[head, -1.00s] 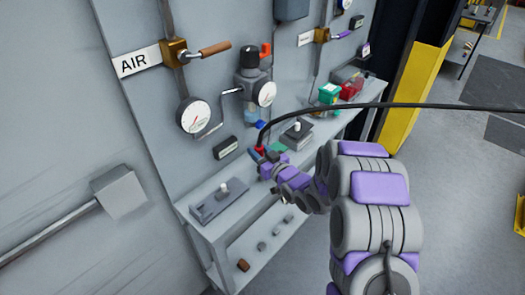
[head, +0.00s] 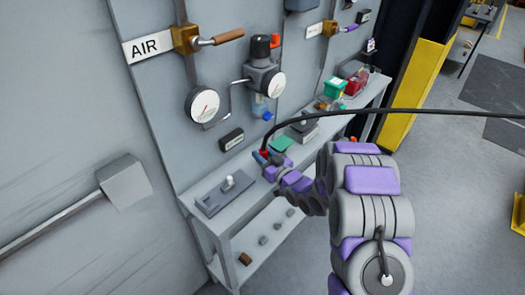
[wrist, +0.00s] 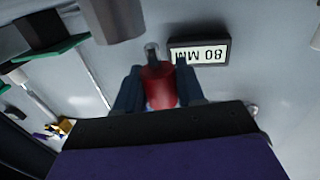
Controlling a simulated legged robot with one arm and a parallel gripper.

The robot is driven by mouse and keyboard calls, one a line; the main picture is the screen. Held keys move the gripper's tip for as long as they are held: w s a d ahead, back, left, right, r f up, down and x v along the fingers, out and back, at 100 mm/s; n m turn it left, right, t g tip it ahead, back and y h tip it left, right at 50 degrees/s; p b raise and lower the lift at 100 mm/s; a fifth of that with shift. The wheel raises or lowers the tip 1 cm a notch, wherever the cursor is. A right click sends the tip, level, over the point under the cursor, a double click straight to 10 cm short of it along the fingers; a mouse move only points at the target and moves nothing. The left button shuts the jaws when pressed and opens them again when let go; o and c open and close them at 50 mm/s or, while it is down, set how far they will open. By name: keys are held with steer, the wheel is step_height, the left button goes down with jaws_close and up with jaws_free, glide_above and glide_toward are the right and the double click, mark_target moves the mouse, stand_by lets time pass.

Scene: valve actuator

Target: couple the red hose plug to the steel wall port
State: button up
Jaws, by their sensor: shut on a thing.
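The red hose plug (wrist: 160,86) is between the two dark blue-grey fingers of my gripper (wrist: 160,92) in the wrist view. In the head view the red plug (head: 264,153) shows small at my gripper (head: 266,158), above the bench, with a black hose arching from it to the right. A short steel stub (wrist: 152,52) stands just beyond the plug, in line with it. I cannot tell whether it is the plug's nose or the wall port. I cannot pick out the steel wall port in the head view.
A dark plate reading "80 MM" (wrist: 199,52) appears upside down beside the stub; its label (head: 232,139) is on the wall. A grey toggle plate (head: 223,194) and green block (head: 282,145) are on the bench (head: 215,225). A pressure gauge (head: 203,104) hangs above.

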steer(key=d, duration=0.4)
steer(key=shift+a+f, duration=0.15)
steer(key=shift+a, duration=0.7)
steer(key=shift+a+f, duration=0.1)
steer(key=shift+a, duration=0.75)
steer(key=shift+d+r, duration=0.2)
steer(key=shift+d, duration=1.75)
steer(key=shift+a+f, duration=0.15)
steer(key=shift+a, duration=0.95)
steer(key=shift+d, duration=0.95)
steer(key=shift+a+p, duration=0.3)
steer(key=shift+a, duration=1.3)
steer(key=shift+d, duration=0.35)
